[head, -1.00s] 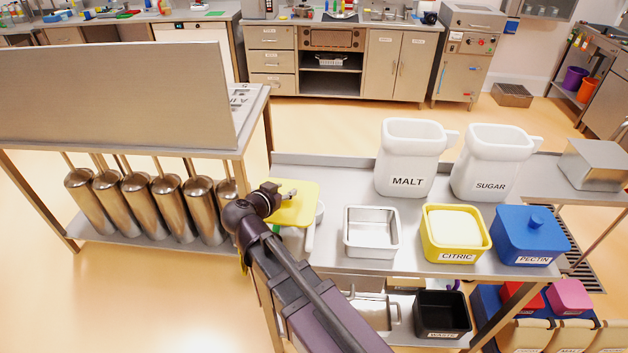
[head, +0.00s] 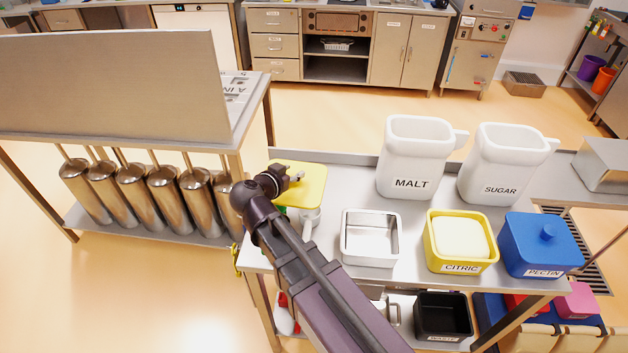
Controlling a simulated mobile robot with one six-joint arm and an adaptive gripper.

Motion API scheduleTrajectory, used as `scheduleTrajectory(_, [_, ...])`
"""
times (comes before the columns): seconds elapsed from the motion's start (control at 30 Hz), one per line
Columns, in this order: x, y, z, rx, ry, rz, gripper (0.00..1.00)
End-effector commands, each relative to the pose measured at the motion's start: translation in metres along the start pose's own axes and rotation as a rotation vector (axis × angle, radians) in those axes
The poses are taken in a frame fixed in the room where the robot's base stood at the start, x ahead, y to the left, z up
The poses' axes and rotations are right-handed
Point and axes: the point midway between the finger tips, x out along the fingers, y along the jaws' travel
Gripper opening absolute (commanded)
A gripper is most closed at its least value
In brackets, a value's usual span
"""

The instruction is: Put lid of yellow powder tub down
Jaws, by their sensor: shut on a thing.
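The yellow tub (head: 438,253) labelled CITRIC stands uncovered on the steel table, with pale powder (head: 461,238) in it. Its yellow lid (head: 308,184) is at the table's left end, held by my gripper (head: 291,177). My gripper is shut on the lid, and my wrist hides part of the lid's left side. The lid looks roughly level, over or just above a white object (head: 309,221) there. I cannot tell whether the lid touches anything below.
An empty steel pan (head: 370,238) stands between the lid and the yellow tub. White MALT (head: 413,160) and SUGAR (head: 503,165) jugs stand behind. A lidded blue PECTIN tub (head: 541,245) is at right. A shelf with steel cylinders (head: 166,190) stands left.

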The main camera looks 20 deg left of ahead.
Motion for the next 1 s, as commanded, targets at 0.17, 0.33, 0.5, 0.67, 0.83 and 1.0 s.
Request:
scheduleTrajectory(0.17, [-0.004,-0.004,0.001,-0.003,0.000,-0.007,0.01])
scheduleTrajectory(0.33, [-0.006,-0.006,0.003,-0.005,0.000,-0.011,0.01])
scheduleTrajectory(0.5, [-0.004,-0.004,0.003,-0.001,0.000,-0.002,0.01])
scheduleTrajectory(0.67, [0.009,0.015,0.002,0.020,-0.001,0.051,0.01])
scheduleTrajectory(0.83, [0.031,0.051,0.000,0.063,-0.002,0.153,0.01])
scheduleTrajectory(1.0, [0.051,0.088,-0.002,0.106,0.000,0.259,0.01])
